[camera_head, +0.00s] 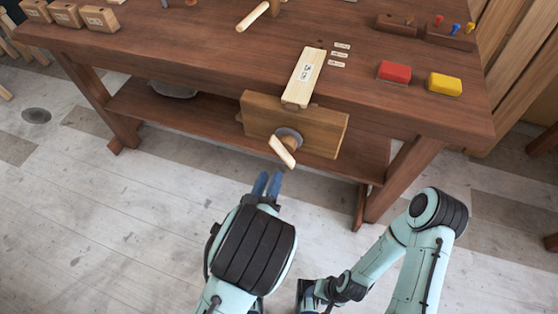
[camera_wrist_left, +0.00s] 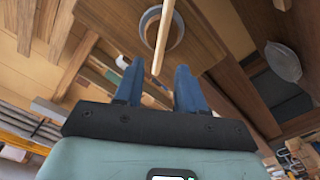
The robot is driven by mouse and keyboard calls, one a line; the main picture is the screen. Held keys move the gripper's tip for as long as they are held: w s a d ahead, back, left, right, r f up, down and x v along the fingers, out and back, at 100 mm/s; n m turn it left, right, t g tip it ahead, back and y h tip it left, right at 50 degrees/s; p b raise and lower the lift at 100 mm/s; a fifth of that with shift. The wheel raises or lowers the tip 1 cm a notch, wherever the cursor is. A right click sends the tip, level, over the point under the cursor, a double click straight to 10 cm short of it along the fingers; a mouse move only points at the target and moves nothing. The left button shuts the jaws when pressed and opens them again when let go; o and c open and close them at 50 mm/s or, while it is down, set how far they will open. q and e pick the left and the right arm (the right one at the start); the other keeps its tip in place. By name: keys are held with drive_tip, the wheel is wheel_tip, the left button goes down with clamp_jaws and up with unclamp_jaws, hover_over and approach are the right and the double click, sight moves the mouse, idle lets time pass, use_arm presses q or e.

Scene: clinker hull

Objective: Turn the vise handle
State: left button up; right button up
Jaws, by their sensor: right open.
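The vise (camera_head: 325,128) is a wooden block on the front edge of the workbench. Its pale wooden handle (camera_head: 283,152) sticks out from a round grey hub and lies tilted. My left gripper (camera_head: 268,184) is just below and in front of the handle, with its blue fingers pointing up at it. In the left wrist view the fingers (camera_wrist_left: 158,75) are apart, and the handle (camera_wrist_left: 163,38) extends down toward the gap between them; I cannot tell whether they touch. My right gripper (camera_head: 306,296) is low at the bottom edge, partly cut off, away from the vise.
The workbench (camera_head: 200,50) holds a red block (camera_head: 394,71), a yellow block (camera_head: 444,84), a wooden tool rack (camera_head: 450,38) and wooden blocks (camera_head: 68,15). A lower shelf (camera_head: 180,108) runs beneath. The floor in front is clear.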

sight(279, 155)
use_arm(q)
drive_tip(key=x, duration=0.8)
drive_tip(key=shift+w, duration=0.3)
clamp_jaws()
